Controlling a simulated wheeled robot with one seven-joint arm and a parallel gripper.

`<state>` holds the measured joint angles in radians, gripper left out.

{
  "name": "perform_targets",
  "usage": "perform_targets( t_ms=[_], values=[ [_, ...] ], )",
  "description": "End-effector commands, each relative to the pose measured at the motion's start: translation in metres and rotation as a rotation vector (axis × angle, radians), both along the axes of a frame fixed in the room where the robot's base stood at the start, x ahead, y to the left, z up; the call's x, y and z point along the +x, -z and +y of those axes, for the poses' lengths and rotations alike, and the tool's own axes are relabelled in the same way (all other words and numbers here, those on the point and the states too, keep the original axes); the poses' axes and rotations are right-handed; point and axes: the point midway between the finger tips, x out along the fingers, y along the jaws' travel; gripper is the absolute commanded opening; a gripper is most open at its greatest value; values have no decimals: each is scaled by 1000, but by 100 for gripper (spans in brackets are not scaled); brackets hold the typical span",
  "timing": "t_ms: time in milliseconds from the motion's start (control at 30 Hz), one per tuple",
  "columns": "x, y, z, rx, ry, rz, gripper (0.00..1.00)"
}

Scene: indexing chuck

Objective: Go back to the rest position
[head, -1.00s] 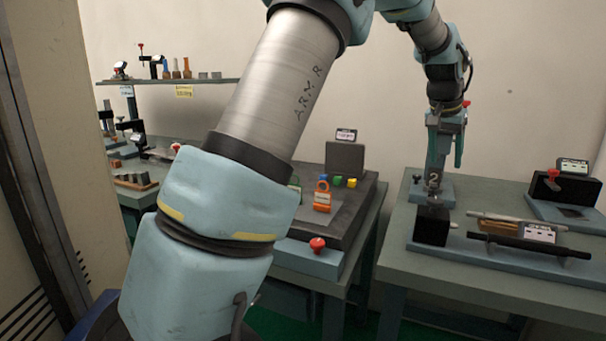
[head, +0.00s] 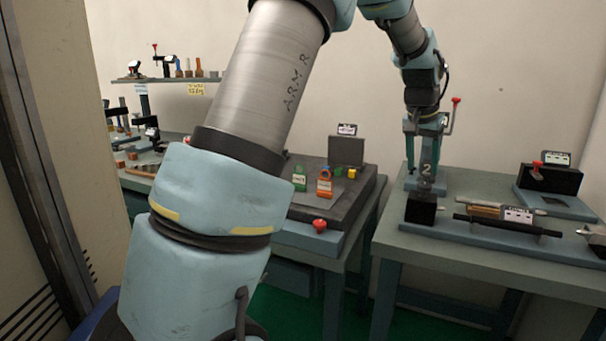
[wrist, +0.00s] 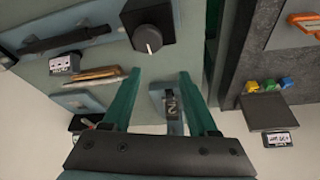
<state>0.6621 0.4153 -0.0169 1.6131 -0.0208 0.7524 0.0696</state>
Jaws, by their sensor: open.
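My gripper (head: 425,160) is at the upper right of the head view, over the back of the right bench. In the wrist view its two green fingers (wrist: 160,74) are spread apart with nothing between their tips. A grey upright piece marked 2 (head: 427,172) shows just by the fingers in the head view. In the wrist view the marked piece (wrist: 173,106) appears between the fingers but beyond them, and I see no grip on it. A black block (head: 421,209) stands in front of it; the wrist view shows a round knob on this block (wrist: 148,38).
The right bench (head: 400,240) also carries a dark bar (head: 505,226) on a blue base and a black fixture (head: 549,180). A middle bench holds an orange padlock-like tag (head: 324,184) and a red knob (head: 319,225). A shelf (head: 165,80) is at the left.

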Motion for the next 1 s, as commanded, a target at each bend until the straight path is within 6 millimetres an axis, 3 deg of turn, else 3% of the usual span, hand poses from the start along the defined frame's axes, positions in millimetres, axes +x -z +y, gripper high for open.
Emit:
perform_targets(
  t_ms=[267, 367, 467, 600, 700, 833, 1000],
  values=[
    [-3, 20, 82, 26, -121, 35, 59],
    [-12, 32, 128, 39, -192, 56, 59],
    [-34, 49, 191, 55, -292, 87, 59],
    [-83, 74, 272, 73, -438, 135, 59],
    [-121, 89, 313, 81, -523, 165, 59],
    [-159, 102, 343, 86, -597, 194, 59],
    [-178, 109, 355, 89, -632, 208, 59]
  ],
)
